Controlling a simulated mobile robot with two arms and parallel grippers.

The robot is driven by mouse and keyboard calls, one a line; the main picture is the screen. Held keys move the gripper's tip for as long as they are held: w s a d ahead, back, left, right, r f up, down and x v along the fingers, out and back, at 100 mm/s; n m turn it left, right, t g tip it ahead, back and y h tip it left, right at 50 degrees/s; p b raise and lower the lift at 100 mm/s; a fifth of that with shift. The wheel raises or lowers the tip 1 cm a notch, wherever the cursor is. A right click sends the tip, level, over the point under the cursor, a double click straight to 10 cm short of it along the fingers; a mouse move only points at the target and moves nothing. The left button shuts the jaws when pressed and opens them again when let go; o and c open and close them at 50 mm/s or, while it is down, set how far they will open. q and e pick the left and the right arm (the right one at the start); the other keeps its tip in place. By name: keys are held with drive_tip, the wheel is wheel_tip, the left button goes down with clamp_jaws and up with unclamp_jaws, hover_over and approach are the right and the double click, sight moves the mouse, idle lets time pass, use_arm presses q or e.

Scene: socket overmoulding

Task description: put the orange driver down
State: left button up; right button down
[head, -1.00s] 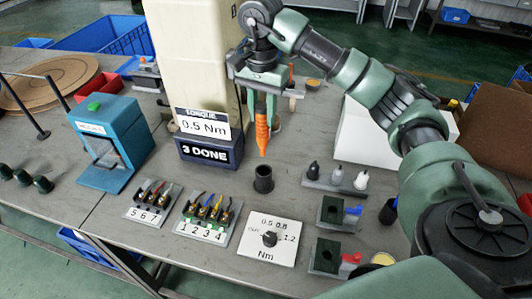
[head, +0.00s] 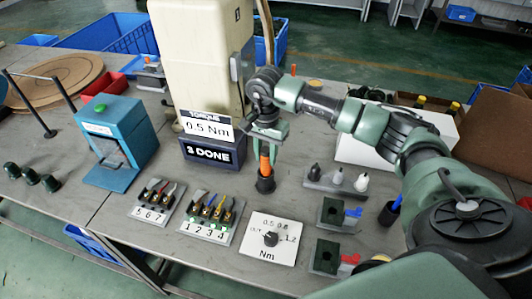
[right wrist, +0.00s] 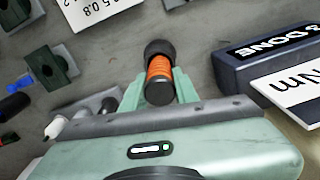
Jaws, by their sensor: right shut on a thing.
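In the right wrist view the driver (right wrist: 159,72) sits between the two green fingers of the right gripper (right wrist: 160,92). My left gripper is not in view.
The torque display (head: 208,150) reads 0.5 Nm and 3 DONE, close left of the gripper. A white dial plate (head: 268,255) lies in front. Terminal blocks (head: 208,232) lie front left.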

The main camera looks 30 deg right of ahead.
drive_tip(key=c, duration=1.1)
unclamp_jaws()
drive_tip(key=shift+f, duration=0.1)
drive_tip(key=shift+r, duration=0.45)
wheel_tip(320, 180, up, 11)
drive_tip(key=b, duration=0.2)
drive_tip(key=shift+r+b, duration=0.2)
drive_tip(key=shift+b, duration=0.15)
